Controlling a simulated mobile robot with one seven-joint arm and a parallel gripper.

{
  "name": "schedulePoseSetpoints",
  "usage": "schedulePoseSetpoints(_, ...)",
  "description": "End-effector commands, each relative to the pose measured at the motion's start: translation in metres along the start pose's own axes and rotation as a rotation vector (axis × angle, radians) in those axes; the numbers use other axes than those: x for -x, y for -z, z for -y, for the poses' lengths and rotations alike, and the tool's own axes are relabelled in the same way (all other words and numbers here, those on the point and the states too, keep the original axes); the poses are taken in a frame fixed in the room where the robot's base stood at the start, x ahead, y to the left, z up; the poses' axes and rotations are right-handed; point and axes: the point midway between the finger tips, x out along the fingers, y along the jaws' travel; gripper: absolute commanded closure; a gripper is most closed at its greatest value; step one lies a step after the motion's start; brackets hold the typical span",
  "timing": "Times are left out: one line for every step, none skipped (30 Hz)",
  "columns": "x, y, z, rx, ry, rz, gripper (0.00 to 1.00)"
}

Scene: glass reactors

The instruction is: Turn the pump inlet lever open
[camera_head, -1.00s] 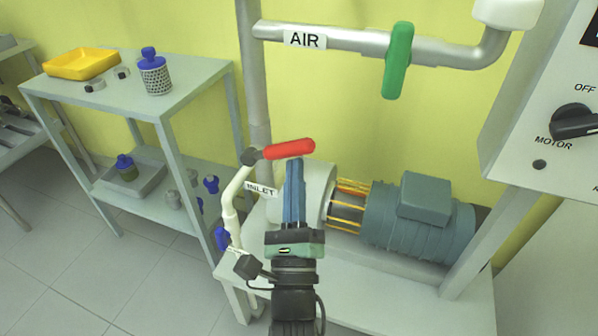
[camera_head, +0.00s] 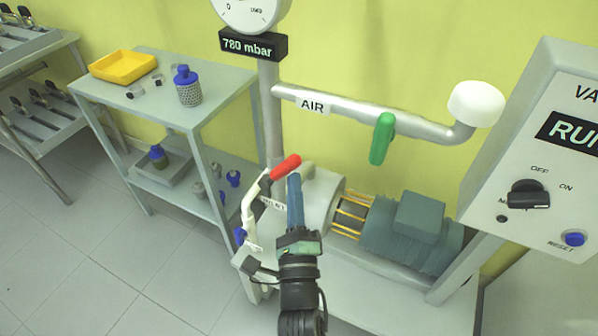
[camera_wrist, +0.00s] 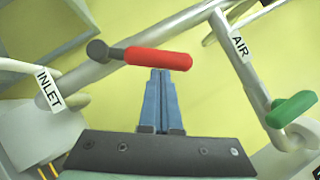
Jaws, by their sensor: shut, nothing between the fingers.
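The pump inlet lever has a red handle (camera_head: 285,167) at the top of the white inlet pipe (camera_head: 250,208); in the head view it points up and right. In the wrist view the red handle (camera_wrist: 158,58) lies across the picture, its dark pivot at its left end. My gripper (camera_head: 294,178) is shut and empty, its blue fingers just below the handle's free end. In the wrist view my fingertips (camera_wrist: 160,72) end at the handle's lower edge; I cannot tell whether they touch. The INLET label (camera_wrist: 48,90) shows left of the fingers, partly hidden in the head view.
The AIR pipe (camera_head: 345,111) with a green lever (camera_head: 382,139) runs above the pump motor (camera_head: 412,228). A control box (camera_head: 540,150) stands at the right, a pressure gauge display (camera_head: 253,46) above. A shelf table (camera_head: 222,88) with bottles and a yellow tray (camera_head: 123,66) stands left.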

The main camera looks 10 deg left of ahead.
Motion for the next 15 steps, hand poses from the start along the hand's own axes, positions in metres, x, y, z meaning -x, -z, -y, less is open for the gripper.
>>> schedulePoseSetpoints(-0.006, -0.009, 0.011, 0.028, -0.020, 0.002, 1.00)
schedulePoseSetpoints(-0.007, -0.010, 0.012, 0.045, -0.032, 0.001, 1.00)
schedulePoseSetpoints(-0.008, -0.012, 0.014, 0.069, -0.046, 0.001, 1.00)
schedulePoseSetpoints(-0.009, -0.014, 0.014, 0.086, -0.058, 0.001, 1.00)
schedulePoseSetpoints(-0.010, -0.015, 0.015, 0.103, -0.069, 0.001, 1.00)
schedulePoseSetpoints(-0.011, -0.017, 0.016, 0.126, -0.085, 0.001, 1.00)
schedulePoseSetpoints(-0.013, -0.018, 0.016, 0.143, -0.097, 0.001, 1.00)
schedulePoseSetpoints(-0.013, -0.020, 0.017, 0.160, -0.108, 0.001, 1.00)
schedulePoseSetpoints(-0.015, -0.022, 0.017, 0.182, -0.123, 0.001, 1.00)
schedulePoseSetpoints(-0.015, -0.023, 0.017, 0.198, -0.134, 0.001, 1.00)
schedulePoseSetpoints(-0.016, -0.024, 0.017, 0.215, -0.145, 0.001, 1.00)
schedulePoseSetpoints(-0.017, -0.026, 0.017, 0.235, -0.158, 0.001, 1.00)
schedulePoseSetpoints(-0.018, -0.026, 0.017, 0.249, -0.168, 0.001, 1.00)
schedulePoseSetpoints(-0.019, -0.028, 0.017, 0.264, -0.177, 0.001, 1.00)
schedulePoseSetpoints(-0.020, -0.029, 0.016, 0.283, -0.190, 0.002, 1.00)
